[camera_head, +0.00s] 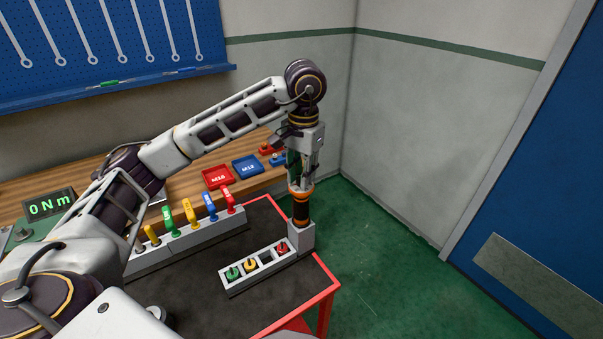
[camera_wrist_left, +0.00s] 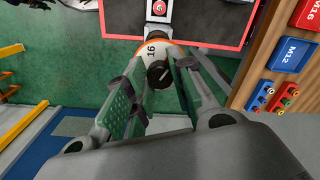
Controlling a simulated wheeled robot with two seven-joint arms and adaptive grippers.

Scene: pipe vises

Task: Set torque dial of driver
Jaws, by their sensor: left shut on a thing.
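The driver (camera_head: 301,208), with an orange collar and a dark body, stands upright in a grey holder block (camera_head: 302,237) at the table's corner. My left gripper (camera_head: 299,172) points down from above and is shut on the driver's top. In the left wrist view, the fingers (camera_wrist_left: 157,75) stand on both sides of a dark knob (camera_wrist_left: 159,73). Beside it is a pale dial face (camera_wrist_left: 152,50) with the number 16 and an orange rim. Other dial marks are hidden by the fingers. My right gripper does not show.
A grey rack (camera_head: 238,281) with green, yellow and red pieces adjoins the holder. Coloured handles stand in a longer rack (camera_head: 190,240) behind. A red tray (camera_head: 217,177) and a blue tray (camera_head: 247,167) lie on the wooden bench. A display (camera_head: 48,205) reads 0 Nm.

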